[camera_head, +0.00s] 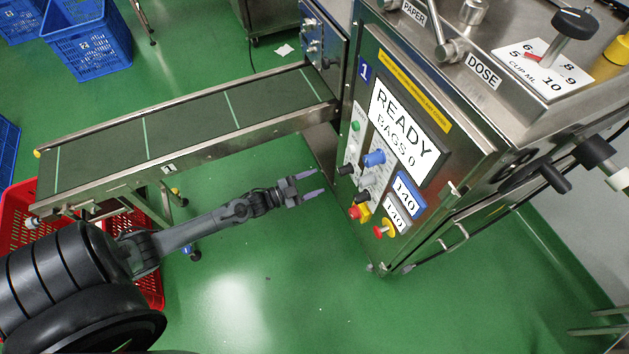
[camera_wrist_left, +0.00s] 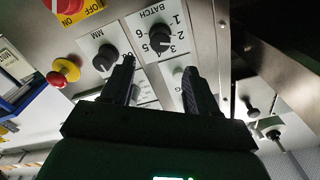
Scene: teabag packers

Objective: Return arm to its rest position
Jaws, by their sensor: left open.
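My left arm reaches in from the left in the head view. Its gripper (camera_head: 312,184) is open and empty, with its fingers apart, in front of the control panel of the packing machine (camera_head: 470,110). The gripper also shows in the left wrist view (camera_wrist_left: 160,85), fingers apart and pointing at the panel. Between and beyond them are a BATCH knob (camera_wrist_left: 159,43), an MM knob (camera_wrist_left: 106,58), a yellow-red button (camera_wrist_left: 66,72) and a red button (camera_wrist_left: 68,5). Whether a fingertip touches the panel cannot be told. My right gripper is not in view.
A conveyor (camera_head: 190,135) runs left from the machine, behind my arm. The machine's screen (camera_head: 405,130) reads READY, BAGS 0. A red crate (camera_head: 150,287) stands at the lower left, blue crates (camera_head: 88,50) at the upper left. Green floor (camera_head: 290,285) is open below the arm.

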